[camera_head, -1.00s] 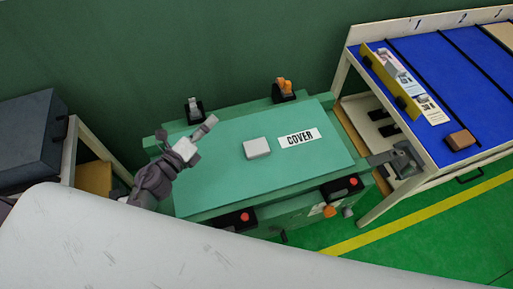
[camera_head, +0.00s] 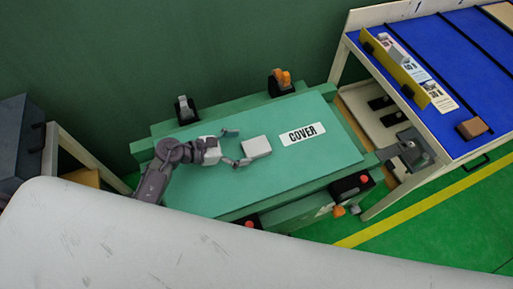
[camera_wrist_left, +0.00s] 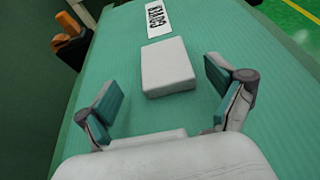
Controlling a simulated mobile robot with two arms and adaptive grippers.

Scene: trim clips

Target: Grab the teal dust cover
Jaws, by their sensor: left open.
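The teal dust cover (camera_head: 290,170) lies flat over the green bench, with a white label reading COVER (camera_head: 303,134). A pale grey-white block (camera_head: 256,147) stands up from its middle; it also shows in the left wrist view (camera_wrist_left: 167,66). My left gripper (camera_head: 238,148) is low over the cover, just left of the block. Its fingers are open and point at the block, with nothing between the pads in the left wrist view (camera_wrist_left: 163,95). The block lies just beyond the fingertips. My right gripper is in neither view.
Black clamps with orange (camera_head: 282,82) and grey (camera_head: 186,109) levers stand along the bench's back edge. Red-button boxes (camera_head: 351,186) sit at the front. A blue-topped table (camera_head: 450,70) with a brown block (camera_head: 472,128) stands at right. A green wall is behind.

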